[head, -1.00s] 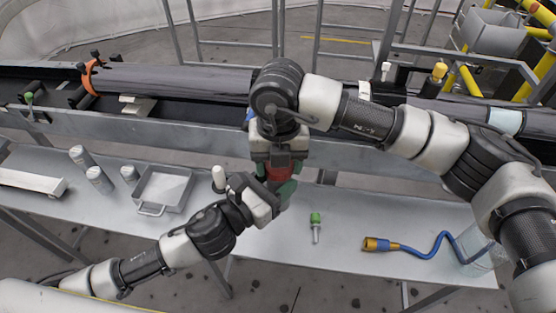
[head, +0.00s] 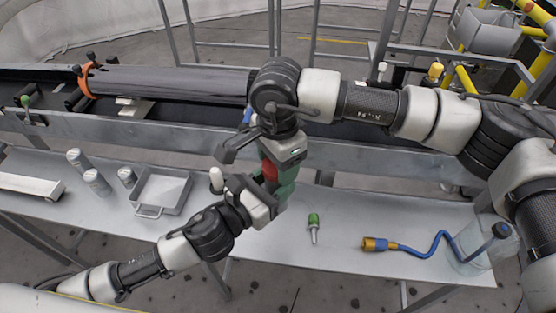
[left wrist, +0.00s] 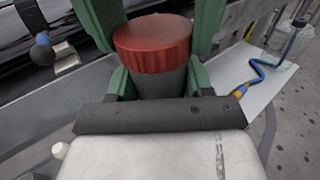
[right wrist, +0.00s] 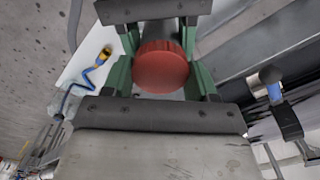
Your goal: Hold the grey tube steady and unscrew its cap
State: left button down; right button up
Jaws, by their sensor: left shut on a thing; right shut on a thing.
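The grey tube (left wrist: 163,82) stands between the green fingers of my left gripper (left wrist: 160,84), which is shut on it. Its ribbed red cap (left wrist: 154,42) sits on the top end. My right gripper (right wrist: 162,80) comes from above with its green fingers on either side of the cap (right wrist: 162,66), shut on it. In the head view a bit of the red cap (head: 269,171) shows between the two grippers, above the table. The tube's lower part is hidden by the left gripper, and the cap threads do not show.
On the table (head: 345,195) lie a green-handled tool (head: 313,222) and a blue hose with a brass end (head: 375,244) running to a clear container (head: 480,245). A grey tray (head: 162,190) and several grey cylinders (head: 97,181) stand left. A rail with a long dark tube (head: 165,82) runs behind.

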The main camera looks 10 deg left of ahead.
jog(key=n, duration=0.4)
jog(key=shift+w+a+r, duration=0.1)
jog(key=shift+w, duration=0.05)
jog(key=n, duration=0.4)
jog(key=shift+w, duration=0.1)
jog(key=n, duration=0.6)
jog(key=shift+a, duration=0.15)
jog(key=n, duration=0.9)
jog(key=shift+a, duration=0.15)
jog(key=shift+r, duration=0.2)
jog(key=shift+r, duration=0.95)
